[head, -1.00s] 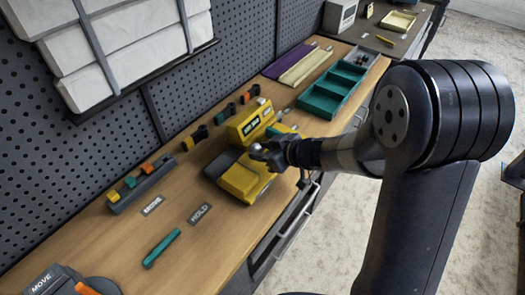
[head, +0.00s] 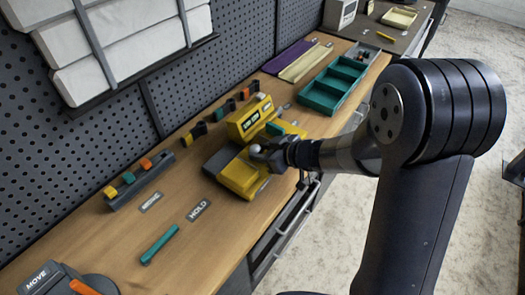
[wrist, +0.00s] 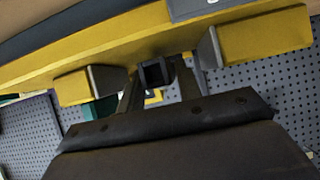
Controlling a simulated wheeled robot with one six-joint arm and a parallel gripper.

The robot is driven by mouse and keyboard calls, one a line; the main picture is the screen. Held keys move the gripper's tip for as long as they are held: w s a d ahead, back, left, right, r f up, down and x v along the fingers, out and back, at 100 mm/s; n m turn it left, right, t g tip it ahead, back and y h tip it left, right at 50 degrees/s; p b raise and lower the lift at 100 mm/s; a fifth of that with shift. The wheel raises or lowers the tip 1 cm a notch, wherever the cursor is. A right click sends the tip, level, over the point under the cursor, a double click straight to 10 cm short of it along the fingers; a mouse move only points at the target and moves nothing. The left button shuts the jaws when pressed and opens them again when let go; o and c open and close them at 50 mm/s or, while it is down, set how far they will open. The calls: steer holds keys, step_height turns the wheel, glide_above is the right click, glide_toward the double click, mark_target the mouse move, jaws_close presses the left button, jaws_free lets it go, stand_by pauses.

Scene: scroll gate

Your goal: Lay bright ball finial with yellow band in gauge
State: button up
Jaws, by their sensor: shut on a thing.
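The gauge is a yellow and grey device on the bench, with a block bearing small displays (head: 250,118) at its back and a flat yellow front part (head: 240,178). My gripper (head: 272,155) is over the gauge's right side, shut on the finial. The finial's bright ball (head: 255,149) shows just beyond the fingertips; the rest of it is hidden by my gripper, and no yellow band can be made out on it. In the wrist view my fingers (wrist: 157,80) lie between two yellow blocks with grey faces, below a long yellow bar (wrist: 100,48); contact cannot be told.
A teal divided tray (head: 335,85) stands behind the gauge at the right. A dark rack with coloured pieces (head: 140,180), a HOLD label (head: 199,210) and a teal bar (head: 160,244) lie to the left. A perforated wall panel (head: 80,140) bounds the bench.

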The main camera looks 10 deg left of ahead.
steer(key=shift+f, duration=0.2)
steer(key=o, duration=1.3)
steer(key=p+v, duration=0.1)
steer(key=v, duration=0.9)
steer(key=shift+s+d+r, duration=0.15)
steer(key=shift+d, duration=0.2)
